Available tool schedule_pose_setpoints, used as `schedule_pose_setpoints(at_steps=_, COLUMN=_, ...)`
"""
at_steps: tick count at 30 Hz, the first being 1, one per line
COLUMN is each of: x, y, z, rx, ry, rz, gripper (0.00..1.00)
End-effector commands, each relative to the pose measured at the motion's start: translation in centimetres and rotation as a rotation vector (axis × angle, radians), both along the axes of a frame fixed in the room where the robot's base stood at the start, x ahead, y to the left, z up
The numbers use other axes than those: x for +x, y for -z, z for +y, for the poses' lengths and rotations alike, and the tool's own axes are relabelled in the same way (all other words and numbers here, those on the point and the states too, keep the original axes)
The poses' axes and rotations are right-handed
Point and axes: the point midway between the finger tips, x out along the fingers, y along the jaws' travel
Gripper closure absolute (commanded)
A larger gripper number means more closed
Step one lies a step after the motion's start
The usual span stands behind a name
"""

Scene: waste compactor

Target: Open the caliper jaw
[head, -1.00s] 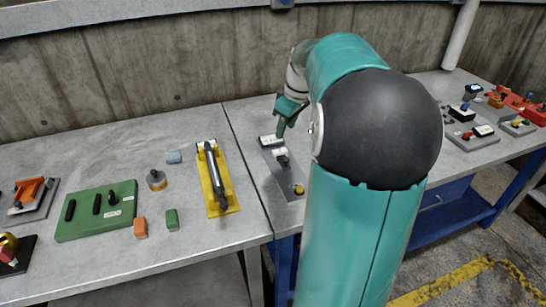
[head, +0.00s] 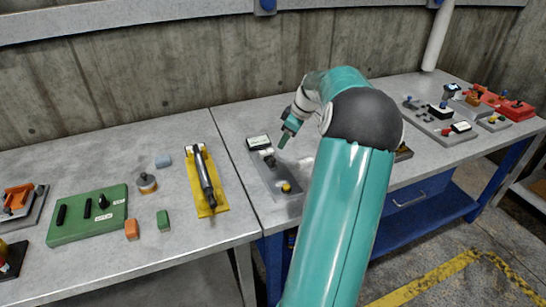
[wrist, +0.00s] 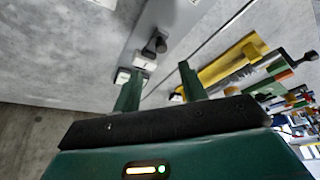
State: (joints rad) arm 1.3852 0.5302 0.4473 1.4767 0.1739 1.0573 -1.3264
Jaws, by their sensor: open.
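A grey plate (head: 265,183) lies on the bench, with a white-faced label block (head: 258,142), a dark knob (head: 270,161) and a yellow knob (head: 286,188) on it. It looks like the caliper fixture, but I cannot make out which part is the jaw. My gripper (head: 284,142) is above the plate, just right of the label block, apart from it. In the wrist view my gripper (wrist: 158,72) is open with nothing between its fingers. The dark knob (wrist: 155,43) and a white block (wrist: 144,61) show beyond the fingertips.
A yellow plate with a dark bar (head: 203,178) lies left of the grey plate. Farther left are a green block panel (head: 88,216) and small loose pieces. Several other fixtures stand at the right. A concrete wall (head: 130,75) is behind the bench.

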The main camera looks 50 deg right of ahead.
Motion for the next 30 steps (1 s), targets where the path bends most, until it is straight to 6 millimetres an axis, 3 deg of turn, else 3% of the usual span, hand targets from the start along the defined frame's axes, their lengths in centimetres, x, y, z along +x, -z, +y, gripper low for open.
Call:
schedule_pose_setpoints(at_steps=12, x=3.2, y=7.3, z=1.3, rx=0.002, ry=-0.007, rz=0.001, gripper=0.58)
schedule_pose_setpoints(at_steps=18, x=3.8, y=8.5, z=1.5, rx=0.0, ry=-0.006, rz=-0.001, gripper=0.58)
schedule_pose_setpoints(at_steps=26, x=3.8, y=8.6, z=1.5, rx=0.0, ry=-0.006, rz=0.0, gripper=0.58)
schedule_pose_setpoints(at_steps=30, x=3.8, y=8.6, z=1.5, rx=0.0, ry=-0.006, rz=0.0, gripper=0.85)
